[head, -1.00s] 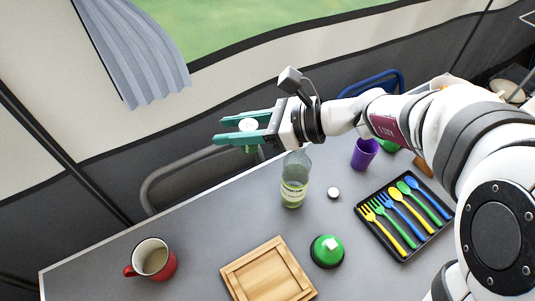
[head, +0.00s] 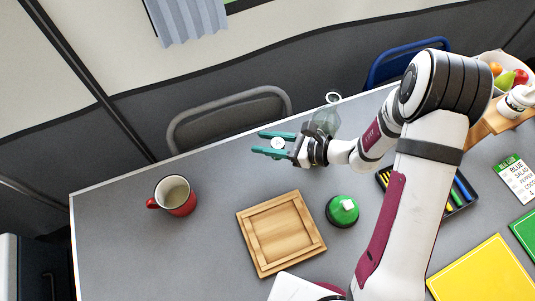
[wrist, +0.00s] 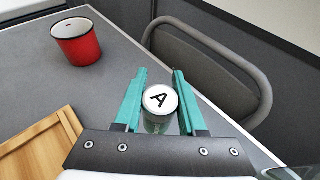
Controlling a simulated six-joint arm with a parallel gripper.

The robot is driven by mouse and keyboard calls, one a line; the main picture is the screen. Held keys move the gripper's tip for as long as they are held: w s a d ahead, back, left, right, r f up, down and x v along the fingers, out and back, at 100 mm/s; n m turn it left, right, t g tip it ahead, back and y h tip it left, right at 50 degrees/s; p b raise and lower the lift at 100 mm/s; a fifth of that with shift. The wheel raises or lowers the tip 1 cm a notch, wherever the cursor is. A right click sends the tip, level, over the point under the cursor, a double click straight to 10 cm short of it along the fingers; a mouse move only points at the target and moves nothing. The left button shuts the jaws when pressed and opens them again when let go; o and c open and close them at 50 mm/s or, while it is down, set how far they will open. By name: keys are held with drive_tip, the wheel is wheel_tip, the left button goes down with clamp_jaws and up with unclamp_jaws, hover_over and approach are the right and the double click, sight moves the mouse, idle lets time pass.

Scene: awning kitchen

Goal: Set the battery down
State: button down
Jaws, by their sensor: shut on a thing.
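My gripper (head: 260,142), with its two green fingers, is shut on the battery (head: 278,143). It is above the far side of the grey table, near the back edge. In the wrist view the battery's round white top (wrist: 160,99) faces the camera and bears a black letter A. It sits between the fingers, short of their tips (wrist: 160,73). Its lower body is partly hidden, and whether its underside touches the table cannot be told.
A red mug (head: 177,195) stands to the left. A wooden board (head: 281,233) and a green-topped round thing (head: 342,210) lie nearer. A clear bottle (head: 326,121) is partly behind my wrist. A grey chair (head: 230,107) is beyond the edge. Table between mug and board is clear.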

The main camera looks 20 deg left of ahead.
wheel_tip(320, 180, down, 7)
idle(0.3)
drive_tip(key=c, duration=0.8)
unclamp_jaws()
drive_tip(key=shift+f, duration=0.1)
drive_tip(key=shift+o, duration=0.2)
